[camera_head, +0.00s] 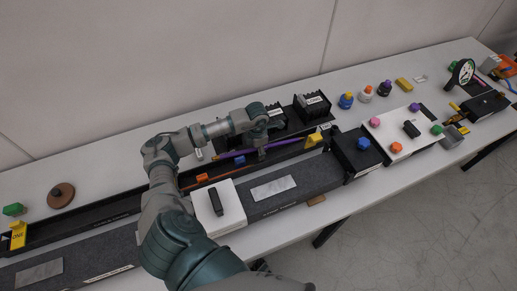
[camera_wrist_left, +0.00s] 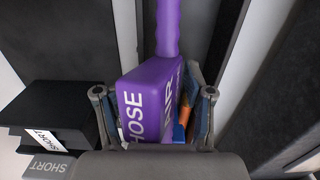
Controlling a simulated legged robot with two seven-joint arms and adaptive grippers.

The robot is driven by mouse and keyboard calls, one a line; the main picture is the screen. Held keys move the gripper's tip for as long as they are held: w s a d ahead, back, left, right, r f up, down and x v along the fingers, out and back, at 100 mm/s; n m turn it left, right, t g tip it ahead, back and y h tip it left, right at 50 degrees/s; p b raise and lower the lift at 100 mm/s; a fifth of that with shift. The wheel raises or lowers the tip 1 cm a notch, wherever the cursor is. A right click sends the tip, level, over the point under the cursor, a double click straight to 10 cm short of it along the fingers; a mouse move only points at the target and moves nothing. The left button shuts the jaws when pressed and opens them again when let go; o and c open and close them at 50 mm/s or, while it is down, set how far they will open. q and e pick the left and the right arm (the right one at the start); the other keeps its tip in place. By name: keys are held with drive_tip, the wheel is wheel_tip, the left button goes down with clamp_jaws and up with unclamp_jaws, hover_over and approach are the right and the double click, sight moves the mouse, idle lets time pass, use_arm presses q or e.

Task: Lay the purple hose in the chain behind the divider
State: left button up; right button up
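The purple hose (camera_head: 286,143) lies lengthwise along the long black channel, close to its back edge, in the head view. My left gripper (camera_head: 262,152) is down over the hose. In the left wrist view the hose's purple block (camera_wrist_left: 148,105), lettered HOSE and AIR, sits between the fingers of my left gripper (camera_wrist_left: 155,115). A narrow gap seems to show at the right finger, so I cannot tell whether it grips. The black chain channel (camera_head: 100,213) runs left to right; I cannot clearly make out its divider. My right gripper is not in view.
An orange strip with an orange block (camera_head: 202,178) and a blue block (camera_head: 240,160) are in the channel near my gripper. A yellow piece (camera_head: 314,139) stands at its right end. Black blocks (camera_head: 312,106) stand behind. A white box (camera_head: 232,211) is in front.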

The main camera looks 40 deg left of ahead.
use_arm(q)
drive_tip(key=shift+s+d+f, duration=0.3)
drive_tip(key=shift+s+f, duration=0.2)
drive_tip(key=r, duration=1.2)
drive_tip(key=shift+w+a, duration=0.1)
drive_tip(key=shift+w, duration=0.15)
drive_tip(key=shift+r, duration=0.45)
drive_tip(key=shift+a, duration=0.15)
drive_tip(key=shift+f, duration=0.1)
